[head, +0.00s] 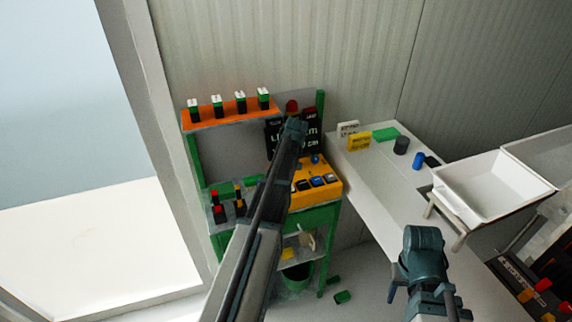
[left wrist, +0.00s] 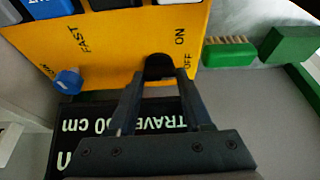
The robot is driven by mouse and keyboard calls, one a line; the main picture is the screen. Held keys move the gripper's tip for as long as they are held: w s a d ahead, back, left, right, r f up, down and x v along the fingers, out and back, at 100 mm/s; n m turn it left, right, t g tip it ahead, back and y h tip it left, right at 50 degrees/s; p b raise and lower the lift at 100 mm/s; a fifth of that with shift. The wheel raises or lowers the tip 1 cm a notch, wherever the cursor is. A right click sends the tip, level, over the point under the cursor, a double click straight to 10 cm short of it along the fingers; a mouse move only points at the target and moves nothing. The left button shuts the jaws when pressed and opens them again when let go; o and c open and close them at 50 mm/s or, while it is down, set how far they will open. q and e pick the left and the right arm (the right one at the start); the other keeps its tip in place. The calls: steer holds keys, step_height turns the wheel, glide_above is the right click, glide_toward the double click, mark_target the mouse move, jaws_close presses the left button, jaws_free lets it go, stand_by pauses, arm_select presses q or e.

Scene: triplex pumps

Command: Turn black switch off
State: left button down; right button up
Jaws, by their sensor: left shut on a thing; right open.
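The yellow control box (head: 322,178) stands on the green bench; its face also fills the upper left wrist view (left wrist: 115,45). The black switch (left wrist: 159,66) sits near the box's edge, beside the ON and OFF labels. My left gripper (left wrist: 160,84) is shut on the black switch, a finger on each side of it. In the head view my left arm hides the switch and part of the box. I cannot read the exact angle of the switch. My right gripper (head: 424,258) is open, apart from everything, over the lower right area.
A blue knob (left wrist: 68,81) sits near FAST on the same box. A black text sign (left wrist: 165,113) is just below my left fingers. A green brush (left wrist: 229,52) lies beside the box. A white table (head: 385,185) with small items and a white tray (head: 490,185) are at right.

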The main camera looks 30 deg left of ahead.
stand_by(0.4)
arm_select(q)
steer(key=c, duration=0.6)
jaws_free()
steer(key=shift+r, duration=0.1)
steer(key=p+v, duration=1.2)
steer(key=v, duration=0.1)
steer(key=shift+s+r+p, duration=0.25)
steer(key=shift+r+p, duration=0.05)
steer(key=shift+p, duration=0.05)
